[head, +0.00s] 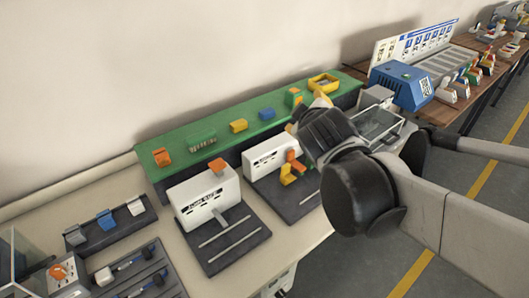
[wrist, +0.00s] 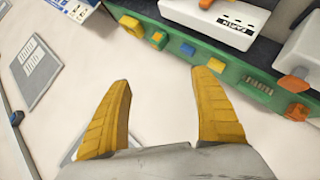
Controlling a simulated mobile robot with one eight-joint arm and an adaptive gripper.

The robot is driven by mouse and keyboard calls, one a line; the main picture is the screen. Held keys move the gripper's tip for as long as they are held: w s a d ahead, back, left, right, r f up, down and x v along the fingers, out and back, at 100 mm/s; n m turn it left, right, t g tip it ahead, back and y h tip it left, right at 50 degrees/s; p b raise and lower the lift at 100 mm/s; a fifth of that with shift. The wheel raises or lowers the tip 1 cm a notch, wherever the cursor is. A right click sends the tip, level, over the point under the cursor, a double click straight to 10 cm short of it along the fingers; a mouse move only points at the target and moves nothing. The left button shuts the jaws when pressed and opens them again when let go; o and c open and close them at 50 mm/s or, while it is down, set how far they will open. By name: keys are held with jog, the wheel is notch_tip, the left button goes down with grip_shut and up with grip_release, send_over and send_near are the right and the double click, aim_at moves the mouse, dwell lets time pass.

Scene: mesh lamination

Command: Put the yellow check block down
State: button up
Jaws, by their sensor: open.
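My gripper (wrist: 162,80) is open, with two yellow ribbed fingers spread apart and nothing between them in the wrist view. In the head view my gripper (head: 305,113) is partly hidden by my wrist and hangs near the green shelf (head: 180,135). A small yellow block (head: 238,126) lies on that shelf, left of a blue block (head: 266,114); it also shows in the wrist view (wrist: 216,64), clear of the fingers. A larger yellow piece with a hollow middle (head: 323,82) sits at the shelf's right end. I cannot tell which yellow piece is the check block.
Two white machines (head: 203,200) with dark bases stand before the shelf, an orange and yellow part (head: 290,170) at the right one. A blue machine (head: 400,86) stands further right. Dark tool trays (head: 110,228) lie at left. Pale surface is bare around the fingers in the wrist view.

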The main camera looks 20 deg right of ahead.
jog(key=s+a+f+m+g+y, duration=0.4)
jog(key=s+a+f, duration=0.5)
jog(key=s, duration=0.4)
jog(key=shift+s+a+f+m+g+y, duration=0.15)
jog(key=shift+s+a+m+g+y, duration=0.3)
jog(key=shift+m, duration=0.65)
